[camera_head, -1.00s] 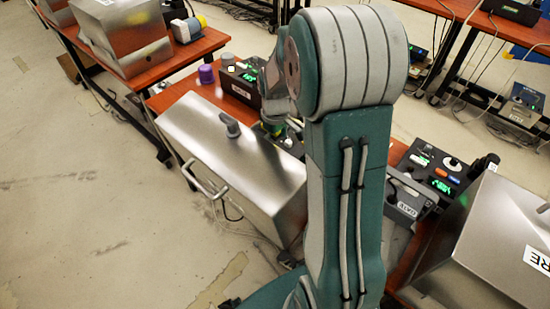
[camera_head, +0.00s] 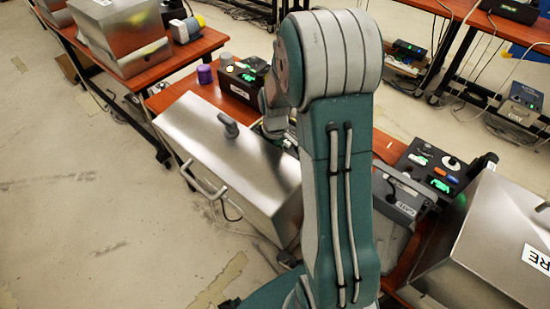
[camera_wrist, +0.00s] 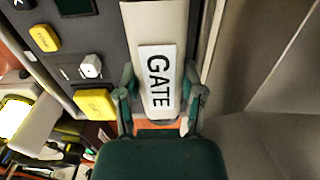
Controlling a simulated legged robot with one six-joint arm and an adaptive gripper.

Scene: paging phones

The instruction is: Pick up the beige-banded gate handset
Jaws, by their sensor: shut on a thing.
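In the wrist view a pale beige-grey handset (camera_wrist: 155,25) with a white GATE label (camera_wrist: 158,80) lies lengthwise along the right side of a dark phone unit (camera_wrist: 85,30) with yellow buttons. My gripper (camera_wrist: 160,110) has one finger on each side of the handset's near, labelled end, shut on it. The handset's far end is outside the picture. In the head view my arm and a steel case hide the gripper and this handset.
The steel case (camera_head: 200,140) with a grey knob stands left of my arm. Another dark unit (camera_head: 238,88) stands behind it. A grey unit labelled GATE (camera_head: 402,208), a dark unit (camera_head: 445,160) and a second steel case (camera_head: 480,235) are on the right.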

